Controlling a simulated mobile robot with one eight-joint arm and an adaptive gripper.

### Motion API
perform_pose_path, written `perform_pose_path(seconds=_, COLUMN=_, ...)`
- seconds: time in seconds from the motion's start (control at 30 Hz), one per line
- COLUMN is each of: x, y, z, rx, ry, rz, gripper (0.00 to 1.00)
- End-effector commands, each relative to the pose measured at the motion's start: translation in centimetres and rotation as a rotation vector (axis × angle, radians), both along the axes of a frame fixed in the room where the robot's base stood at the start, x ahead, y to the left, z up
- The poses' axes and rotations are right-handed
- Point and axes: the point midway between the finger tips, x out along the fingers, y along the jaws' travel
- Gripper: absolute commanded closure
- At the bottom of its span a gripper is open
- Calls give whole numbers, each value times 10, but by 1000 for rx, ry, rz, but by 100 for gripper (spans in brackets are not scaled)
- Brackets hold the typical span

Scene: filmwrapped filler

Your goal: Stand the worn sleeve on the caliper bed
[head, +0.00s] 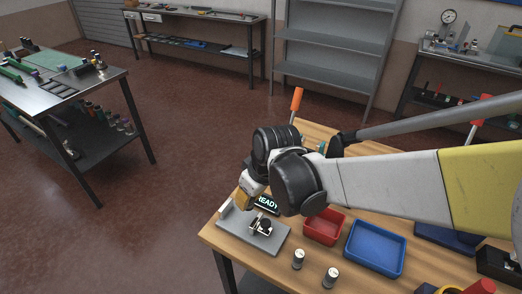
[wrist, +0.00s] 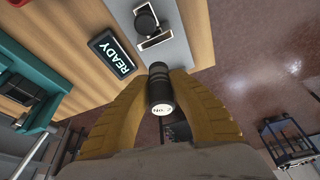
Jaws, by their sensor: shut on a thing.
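My gripper (wrist: 163,82) is shut on a small cylindrical sleeve (wrist: 160,98), dark and metallic with a white printed label on the end facing the wrist camera. The label is too small to read fully. In the head view my gripper (head: 246,199) is over the back left part of the caliper bed, and the held sleeve is hidden. The caliper bed is a grey plate (head: 240,235) near the table's left corner; it also shows in the wrist view (wrist: 179,48). A dark round part with metal jaws (head: 264,226) stands on it. The sleeve appears apart from the jaws.
A lit READY display (head: 267,203) sits behind the bed. Two silver cylinders (head: 298,259) (head: 331,277) stand at the table's front. A red tray (head: 323,240) and a blue tray (head: 374,270) are to the right. The table edge is close to the bed's left.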

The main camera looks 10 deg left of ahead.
Motion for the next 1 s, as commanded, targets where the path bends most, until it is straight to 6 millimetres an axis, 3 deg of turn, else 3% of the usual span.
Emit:
perform_pose_path(seconds=0.1, x=1, y=25, z=-17, rx=1, ry=0, rz=2, gripper=100)
perform_pose_path(seconds=0.27, x=2, y=41, z=-25, rx=1, ry=-1, rz=-1, gripper=100)
perform_pose_path(seconds=0.37, x=2, y=42, z=-30, rx=1, ry=-1, rz=-2, gripper=100)
perform_pose_path(seconds=0.6, x=2, y=42, z=-65, rx=1, ry=-1, rz=-2, gripper=100)
perform_pose_path(seconds=1.0, x=2, y=42, z=-70, rx=0, ry=0, rz=-2, gripper=100)
